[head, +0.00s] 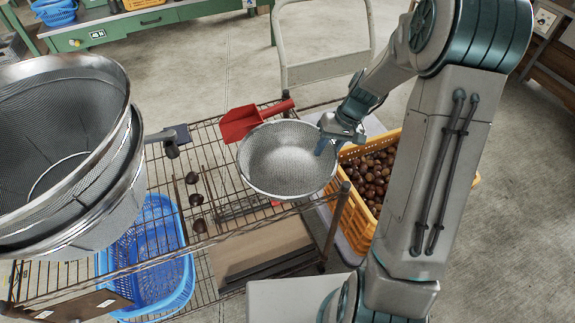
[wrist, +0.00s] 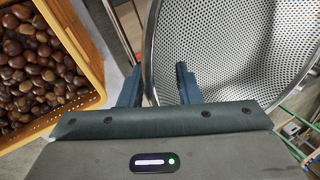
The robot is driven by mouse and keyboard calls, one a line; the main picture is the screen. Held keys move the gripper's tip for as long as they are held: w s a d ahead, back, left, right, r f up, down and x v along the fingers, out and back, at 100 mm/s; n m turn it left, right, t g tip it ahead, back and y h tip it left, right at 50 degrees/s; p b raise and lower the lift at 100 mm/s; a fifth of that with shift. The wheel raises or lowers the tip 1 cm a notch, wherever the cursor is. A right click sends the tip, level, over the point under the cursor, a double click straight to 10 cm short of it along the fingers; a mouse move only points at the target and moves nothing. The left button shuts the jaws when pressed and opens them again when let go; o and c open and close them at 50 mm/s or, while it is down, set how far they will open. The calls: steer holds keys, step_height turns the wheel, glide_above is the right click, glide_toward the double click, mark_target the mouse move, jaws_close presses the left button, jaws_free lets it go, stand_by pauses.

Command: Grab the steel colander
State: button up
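The steel colander (head: 288,160) is a round perforated bowl, open side up, over the right end of the wire rack. In the wrist view the colander (wrist: 225,45) fills the upper right. My gripper (head: 328,140) is at the colander's right rim. In the wrist view my gripper (wrist: 158,75) has its fingers apart, one outside the rim and one over the bowl's inside. The rim passes between them, with a gap showing on both sides. The colander's underside is hidden.
A red scoop (head: 240,122) lies beside the colander on the wire rack (head: 215,215). A yellow crate (head: 357,222) of chestnuts stands to the right, below my arm. Large stacked mesh sieves (head: 70,150) and a blue basket (head: 160,262) are at left. Several dark chestnuts lie on the rack.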

jaws_close()
steer(key=shift+r, duration=0.1)
